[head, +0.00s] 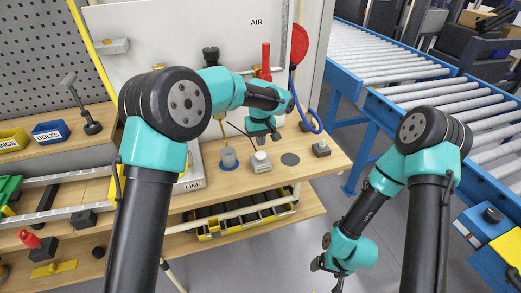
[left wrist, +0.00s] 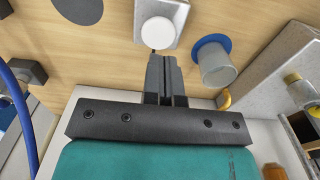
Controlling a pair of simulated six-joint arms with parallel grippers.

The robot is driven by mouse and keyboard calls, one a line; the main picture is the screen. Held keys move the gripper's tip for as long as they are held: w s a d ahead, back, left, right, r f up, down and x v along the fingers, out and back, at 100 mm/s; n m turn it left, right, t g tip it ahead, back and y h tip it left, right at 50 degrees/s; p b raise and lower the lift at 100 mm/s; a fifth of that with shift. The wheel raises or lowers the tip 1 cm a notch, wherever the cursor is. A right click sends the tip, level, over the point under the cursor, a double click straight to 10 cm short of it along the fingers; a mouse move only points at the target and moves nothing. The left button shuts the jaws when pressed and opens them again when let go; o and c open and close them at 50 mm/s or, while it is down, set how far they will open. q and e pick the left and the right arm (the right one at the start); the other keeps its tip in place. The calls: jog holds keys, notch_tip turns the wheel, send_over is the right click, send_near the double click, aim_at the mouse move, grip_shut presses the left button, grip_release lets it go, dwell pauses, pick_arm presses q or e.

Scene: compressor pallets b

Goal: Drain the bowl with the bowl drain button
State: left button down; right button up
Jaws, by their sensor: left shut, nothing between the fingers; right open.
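A white round button (head: 261,156) sits on a small pale box (head: 262,167) on the wooden bench. The button also shows in the left wrist view (left wrist: 157,32). My left gripper (head: 275,138) is shut and empty, just beside and above the button. In the left wrist view its closed fingertips (left wrist: 162,58) reach close to the button's edge; I cannot tell whether they touch. A clear cup with a blue ring (head: 228,160) stands left of the box; I cannot tell whether it is the bowl. My right gripper (head: 327,272) is open and empty, low over the floor.
A grey disc (head: 290,159) and a small grey block (head: 321,149) lie right of the button. A blue hose (head: 305,120) hangs behind. The AIR panel (head: 200,30) bears a red handle (head: 266,60). A roller conveyor (head: 400,75) stands at right.

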aim_at(261, 154)
pick_arm(q)
notch_tip(261, 154, up, 8)
jog(key=shift+f, duration=0.1)
dwell(0.4)
